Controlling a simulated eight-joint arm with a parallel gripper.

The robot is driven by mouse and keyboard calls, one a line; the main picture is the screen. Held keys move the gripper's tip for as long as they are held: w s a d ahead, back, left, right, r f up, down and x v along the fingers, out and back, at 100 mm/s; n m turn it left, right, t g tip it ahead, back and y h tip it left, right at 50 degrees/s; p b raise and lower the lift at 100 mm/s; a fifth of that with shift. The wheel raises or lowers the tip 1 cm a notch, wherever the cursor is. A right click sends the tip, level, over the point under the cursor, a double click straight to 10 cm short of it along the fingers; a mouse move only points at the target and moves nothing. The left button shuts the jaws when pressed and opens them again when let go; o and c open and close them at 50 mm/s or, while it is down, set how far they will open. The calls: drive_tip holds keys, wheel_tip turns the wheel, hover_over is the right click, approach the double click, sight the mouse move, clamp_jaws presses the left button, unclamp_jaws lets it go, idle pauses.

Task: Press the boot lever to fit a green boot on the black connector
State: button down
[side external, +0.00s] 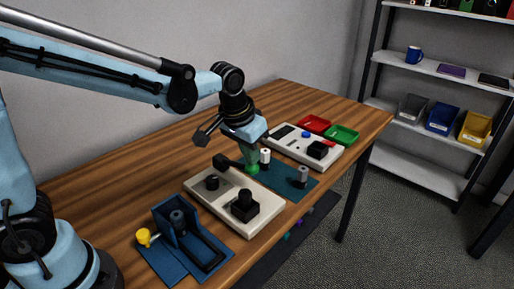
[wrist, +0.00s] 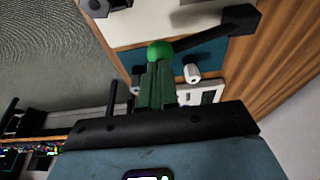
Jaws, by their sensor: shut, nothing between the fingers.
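A black lever (side external: 233,164) with a green ball knob (side external: 253,169) stands by the cream fixture block (side external: 222,207). In the wrist view the lever arm (wrist: 212,34) runs from a black block to the green knob (wrist: 160,50). My gripper (side external: 252,158) is shut and empty, its green fingers pointing down at the knob. In the wrist view the fingertips (wrist: 157,66) are right at the knob; I cannot tell whether they touch it. I cannot make out the black connector or a loose green boot.
A blue fixture (side external: 168,258) with a yellow knob (side external: 144,237) stands at the near left. A dark teal mat (side external: 285,182) holds two white-topped posts. Beyond are a white panel (side external: 288,147), a red tray (side external: 314,123) and a green tray (side external: 342,134). The wooden table's back left is clear.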

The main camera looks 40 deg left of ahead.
drive_tip(key=f+y, duration=0.1)
drive_tip(key=d+f+y, duration=0.1)
drive_tip(key=f, duration=0.1)
drive_tip(key=d+f+y, duration=0.1)
drive_tip(key=shift+d+f, duration=0.1)
drive_tip(key=shift+f, duration=0.15)
drive_tip(key=shift+d+f, duration=0.1)
drive_tip(key=shift+f, duration=0.3)
drive_tip(key=shift+r, duration=0.1)
drive_tip(key=w+d+v, duration=0.1)
drive_tip(key=v, duration=1.2)
drive_tip(key=shift+d+r, duration=0.35)
drive_tip(key=s+a+f+t+h, duration=0.3)
drive_tip(key=s+a+f, duration=0.2)
drive_tip(key=s+a, duration=0.4)
drive_tip(key=a, duration=0.3)
drive_tip(key=shift+a+t, duration=0.3)
drive_tip(key=shift+t, duration=0.1)
